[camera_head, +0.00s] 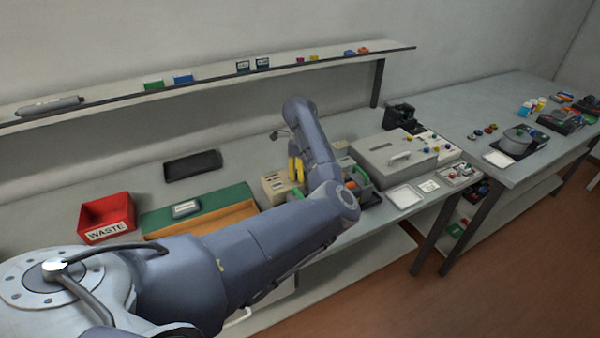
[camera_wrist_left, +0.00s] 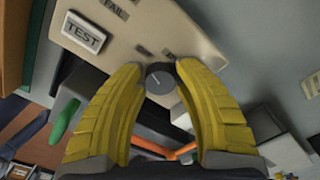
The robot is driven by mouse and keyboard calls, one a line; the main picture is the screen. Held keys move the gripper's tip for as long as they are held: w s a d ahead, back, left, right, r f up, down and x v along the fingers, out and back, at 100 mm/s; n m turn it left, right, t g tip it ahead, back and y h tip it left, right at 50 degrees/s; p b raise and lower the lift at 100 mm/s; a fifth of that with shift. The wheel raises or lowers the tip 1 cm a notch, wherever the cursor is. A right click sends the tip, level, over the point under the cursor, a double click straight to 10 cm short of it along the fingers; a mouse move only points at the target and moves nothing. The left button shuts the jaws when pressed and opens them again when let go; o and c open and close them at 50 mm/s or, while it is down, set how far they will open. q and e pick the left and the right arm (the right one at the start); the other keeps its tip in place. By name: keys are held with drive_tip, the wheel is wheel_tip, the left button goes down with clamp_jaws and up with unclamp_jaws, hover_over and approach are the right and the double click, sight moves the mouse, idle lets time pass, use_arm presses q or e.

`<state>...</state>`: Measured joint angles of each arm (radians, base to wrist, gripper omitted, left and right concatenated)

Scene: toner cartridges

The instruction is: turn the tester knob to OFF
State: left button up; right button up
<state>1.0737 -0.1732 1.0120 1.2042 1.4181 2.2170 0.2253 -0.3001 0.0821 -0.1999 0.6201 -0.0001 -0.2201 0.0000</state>
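The tester is a cream box (camera_head: 275,188) on the bench beyond my left forearm. In the left wrist view its panel (camera_wrist_left: 150,25) shows a white TEST button (camera_wrist_left: 84,32) and a FAIL label. The round dark grey tester knob (camera_wrist_left: 160,80) has a light pointer line on its face. My left gripper (camera_head: 297,181) points down at the tester. Its yellow fingers (camera_wrist_left: 160,72) are on both sides of the knob and appear to touch it. The knob's OFF mark cannot be made out. My right gripper is not in view.
A shelf (camera_head: 215,75) runs along the wall above.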

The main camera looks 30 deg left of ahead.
use_arm(q)
drive_tip(key=o, duration=0.4)
wheel_tip(320, 180, up, 12)
drive_tip(key=shift+r, duration=0.1)
idle(0.6)
